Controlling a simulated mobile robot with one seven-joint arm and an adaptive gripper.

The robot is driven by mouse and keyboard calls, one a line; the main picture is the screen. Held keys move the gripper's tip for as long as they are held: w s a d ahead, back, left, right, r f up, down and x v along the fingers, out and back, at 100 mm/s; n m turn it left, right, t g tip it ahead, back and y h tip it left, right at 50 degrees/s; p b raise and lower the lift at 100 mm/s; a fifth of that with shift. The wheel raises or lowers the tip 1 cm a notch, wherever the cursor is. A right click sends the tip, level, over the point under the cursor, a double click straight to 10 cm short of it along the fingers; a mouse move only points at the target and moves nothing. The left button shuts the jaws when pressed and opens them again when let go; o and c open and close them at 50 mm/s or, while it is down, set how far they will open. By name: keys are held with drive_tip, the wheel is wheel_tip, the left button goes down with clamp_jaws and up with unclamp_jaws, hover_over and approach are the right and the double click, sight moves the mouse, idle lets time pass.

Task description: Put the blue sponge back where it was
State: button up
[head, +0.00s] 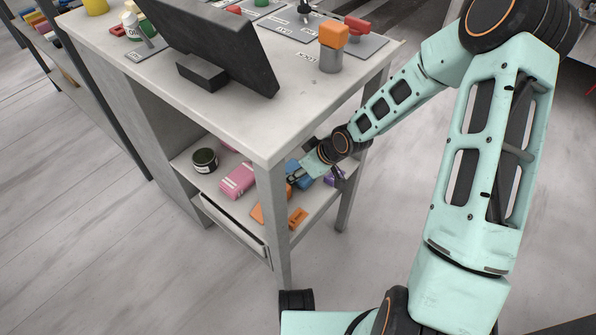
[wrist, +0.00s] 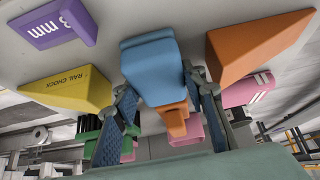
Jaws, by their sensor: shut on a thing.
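The blue sponge (wrist: 150,62) is between the two fingers of my gripper (wrist: 160,88) in the wrist view, close to a pale shelf surface. In the head view the sponge (head: 301,172) shows as a small blue patch on or just above the lower shelf (head: 212,182) of the workbench. My gripper (head: 299,176) reaches in under the bench top from the right and is shut on the sponge. My arm and the bench leg hide part of this area. I cannot tell whether the sponge touches the shelf.
Around the sponge are a yellow wedge marked RAIL CHOCK (wrist: 68,90), an orange wedge (wrist: 258,45) and a purple block (wrist: 62,24). A pink box (head: 238,181) and a dark jar (head: 204,160) stand farther left on the shelf. A bench leg (head: 273,225) stands in front.

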drive_tip(key=shift+f, duration=0.15)
drive_tip(key=o, duration=1.1)
drive_tip(key=shift+d+r, duration=0.15)
drive_tip(key=shift+r, duration=0.3)
drive_tip(key=p+v, duration=0.6)
drive_tip(key=v, duration=0.5)
drive_tip(key=shift+s, duration=0.2)
drive_tip(key=shift+d+r, duration=0.1)
